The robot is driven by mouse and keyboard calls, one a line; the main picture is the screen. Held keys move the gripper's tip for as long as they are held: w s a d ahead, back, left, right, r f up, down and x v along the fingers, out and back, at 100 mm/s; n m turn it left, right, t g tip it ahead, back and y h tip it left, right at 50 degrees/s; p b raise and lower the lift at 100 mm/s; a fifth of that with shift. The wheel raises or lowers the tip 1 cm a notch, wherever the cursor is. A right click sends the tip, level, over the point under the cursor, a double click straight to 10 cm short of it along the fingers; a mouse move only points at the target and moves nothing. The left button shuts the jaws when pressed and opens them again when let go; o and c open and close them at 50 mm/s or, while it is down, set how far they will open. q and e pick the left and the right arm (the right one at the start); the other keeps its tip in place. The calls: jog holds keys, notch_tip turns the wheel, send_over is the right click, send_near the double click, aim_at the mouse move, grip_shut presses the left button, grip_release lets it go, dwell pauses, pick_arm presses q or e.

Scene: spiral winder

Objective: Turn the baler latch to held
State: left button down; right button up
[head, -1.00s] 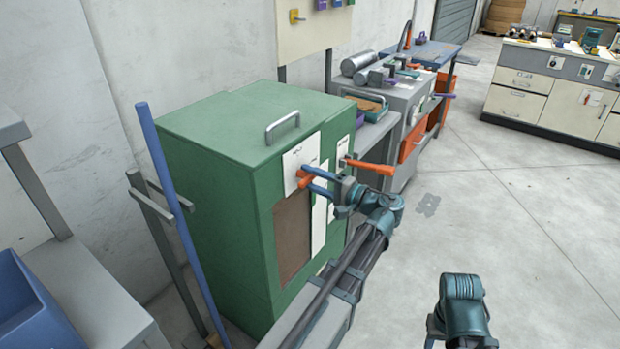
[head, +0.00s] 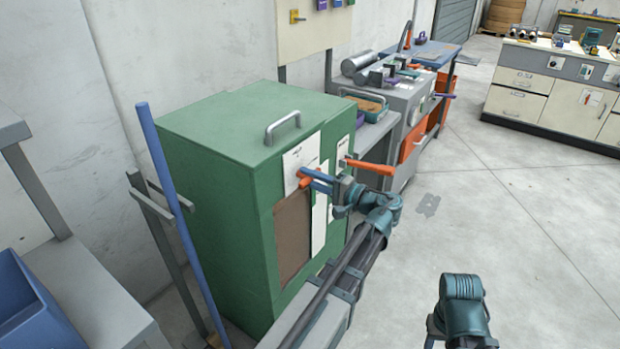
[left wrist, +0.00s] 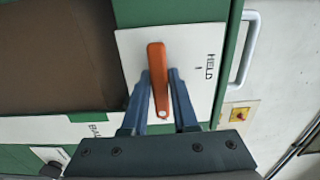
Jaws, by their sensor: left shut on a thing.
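The baler (head: 215,190) is a green cabinet in the head view. Its latch is an orange lever (head: 305,179) on a white plate (head: 300,158) on the front. In the left wrist view the lever (left wrist: 158,80) stands upright in the picture, with the word HELD (left wrist: 210,67) and a short mark to its right on the plate (left wrist: 135,50). My left gripper (head: 318,182) is shut on the lever; its blue fingers (left wrist: 162,95) lie on either side of it. Of my right arm only a link shows; its gripper is out of view.
A blue pole (head: 180,220) stands at the baler's left. A grey handle (head: 282,127) is on top. The floor at the right (head: 520,230) is clear.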

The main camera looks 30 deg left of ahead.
pick_arm(q)
jog(key=n, duration=0.4)
jog(key=shift+n, duration=0.4)
jog(key=n, duration=0.4)
jog(key=shift+n, duration=0.3)
jog(key=n, duration=0.4)
jog(key=shift+n, duration=2.4)
jog(key=c, duration=0.8)
grip_release()
jog(key=shift+o, duration=0.2)
